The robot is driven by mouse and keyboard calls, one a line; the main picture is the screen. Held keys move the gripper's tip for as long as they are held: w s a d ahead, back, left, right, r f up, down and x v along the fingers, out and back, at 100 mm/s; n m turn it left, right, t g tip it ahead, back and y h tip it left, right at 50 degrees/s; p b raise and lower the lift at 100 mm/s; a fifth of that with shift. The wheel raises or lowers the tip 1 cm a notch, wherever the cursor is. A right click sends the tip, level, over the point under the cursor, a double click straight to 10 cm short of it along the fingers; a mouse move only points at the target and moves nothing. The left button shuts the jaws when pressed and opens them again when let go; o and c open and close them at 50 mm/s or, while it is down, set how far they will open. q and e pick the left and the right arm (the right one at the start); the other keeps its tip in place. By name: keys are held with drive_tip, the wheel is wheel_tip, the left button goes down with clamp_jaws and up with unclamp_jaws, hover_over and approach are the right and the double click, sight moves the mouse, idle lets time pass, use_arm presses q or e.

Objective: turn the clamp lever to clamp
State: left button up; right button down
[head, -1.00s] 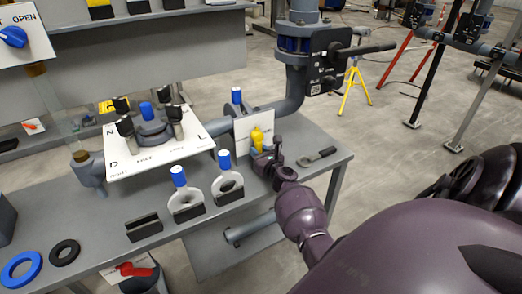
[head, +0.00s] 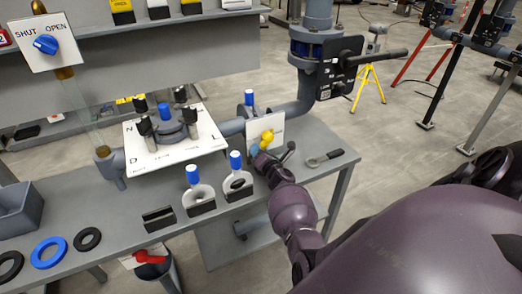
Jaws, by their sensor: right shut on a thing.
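The yellow clamp lever (head: 267,137) is on a small white plate (head: 279,124) at the right part of the bench. It leans, with its lower end to the left. My right gripper (head: 262,152) is at the front of the plate, shut on the lever. Its dark fingers hide part of the lever, and the plate's markings are too small to read. My left gripper is not in view.
Two upright paddles with blue grips (head: 235,160) stand left of my right gripper. A wrench-like tool (head: 325,158) lies to its right. A pipe with a black-handled valve (head: 340,68) rises behind. Rings (head: 87,239) lie at the front left.

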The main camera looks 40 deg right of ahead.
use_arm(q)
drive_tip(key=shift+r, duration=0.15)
use_arm(e)
drive_tip(key=shift+a, duration=0.1)
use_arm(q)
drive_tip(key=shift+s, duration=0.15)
use_arm(e)
drive_tip(key=shift+m, duration=0.3)
drive_tip(key=c, duration=0.9)
unclamp_jaws()
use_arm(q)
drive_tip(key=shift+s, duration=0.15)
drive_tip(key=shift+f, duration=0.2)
